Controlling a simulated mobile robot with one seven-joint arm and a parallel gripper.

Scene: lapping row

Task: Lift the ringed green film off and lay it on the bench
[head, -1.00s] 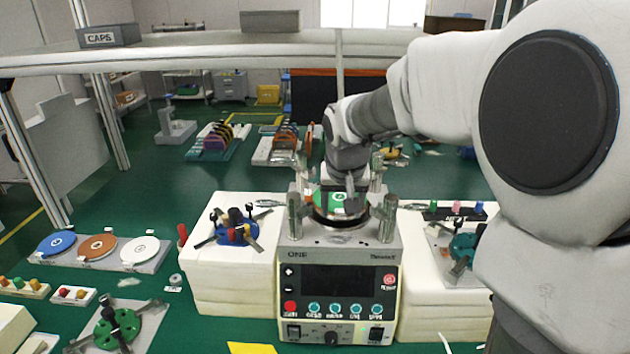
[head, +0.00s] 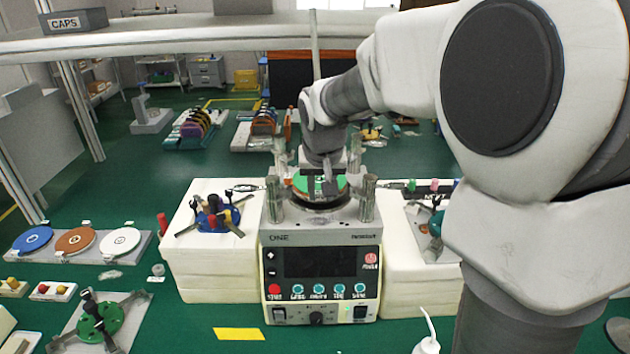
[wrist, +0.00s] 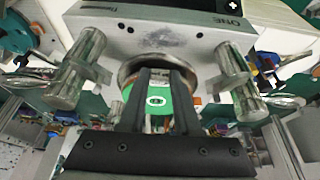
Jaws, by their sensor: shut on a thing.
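The green film (head: 301,184) is a round sheet at the round plate on top of the lapping machine (head: 320,232), among its metal posts. In the wrist view the film (wrist: 157,101) shows a white ring mark between my two dark fingers. My gripper (head: 321,177) points down over the plate and is shut on the film. It fills the lower middle of the wrist view (wrist: 162,73). The plate's metal rim (wrist: 128,66) shows around the fingertips. I cannot tell whether the film is clear of the plate. The green bench (head: 375,338) lies around the machine.
White blocks (head: 215,265) flank the machine, carrying a blue fixture (head: 212,222) on the left. A tray (head: 145,248) with blue, orange and white discs is at left. A yellow strip (head: 238,334) and white bottle (head: 428,346) are in front. Bare bench shows between.

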